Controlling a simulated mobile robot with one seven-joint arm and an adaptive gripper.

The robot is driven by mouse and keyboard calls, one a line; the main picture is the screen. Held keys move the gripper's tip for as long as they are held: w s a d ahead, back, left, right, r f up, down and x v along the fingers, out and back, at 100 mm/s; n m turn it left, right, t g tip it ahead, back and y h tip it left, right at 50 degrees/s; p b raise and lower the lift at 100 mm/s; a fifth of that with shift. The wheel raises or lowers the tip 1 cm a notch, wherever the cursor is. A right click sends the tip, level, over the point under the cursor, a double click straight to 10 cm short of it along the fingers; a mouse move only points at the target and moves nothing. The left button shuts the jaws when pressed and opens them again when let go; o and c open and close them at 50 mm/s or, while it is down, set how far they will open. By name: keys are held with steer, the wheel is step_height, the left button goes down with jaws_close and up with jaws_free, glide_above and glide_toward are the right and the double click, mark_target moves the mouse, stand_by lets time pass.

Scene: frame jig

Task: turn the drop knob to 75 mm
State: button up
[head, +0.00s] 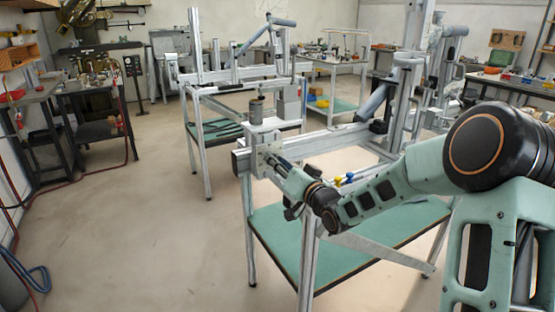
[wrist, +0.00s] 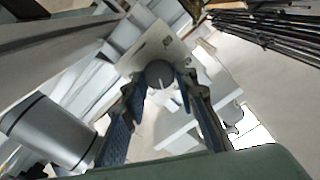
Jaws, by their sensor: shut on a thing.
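The drop knob (wrist: 160,73) is a round grey disc with a thin pale pointer line, seen in the wrist view in front of a pale plate (wrist: 150,48) with small dark markings. The markings are too small to read. My gripper (wrist: 161,81) has one fingertip on each side of the knob and is shut on it. In the head view my gripper (head: 275,163) reaches the left end of the frame jig (head: 330,140), at its end plate. The knob is hidden there behind my gripper.
The jig's table has a green lower shelf (head: 380,235). A second frame table (head: 215,135) stands behind it. The floor at left is clear. Dark rods (wrist: 275,25) lie at upper right in the wrist view.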

steer(key=m+p, duration=0.2)
steer(key=m, duration=0.3)
steer(key=shift+d+m, duration=0.1)
steer(key=shift+m, duration=0.3)
stand_by(0.4)
steer(key=o, duration=1.2)
steer(key=shift+c, duration=0.2)
steer(key=v, duration=1.2)
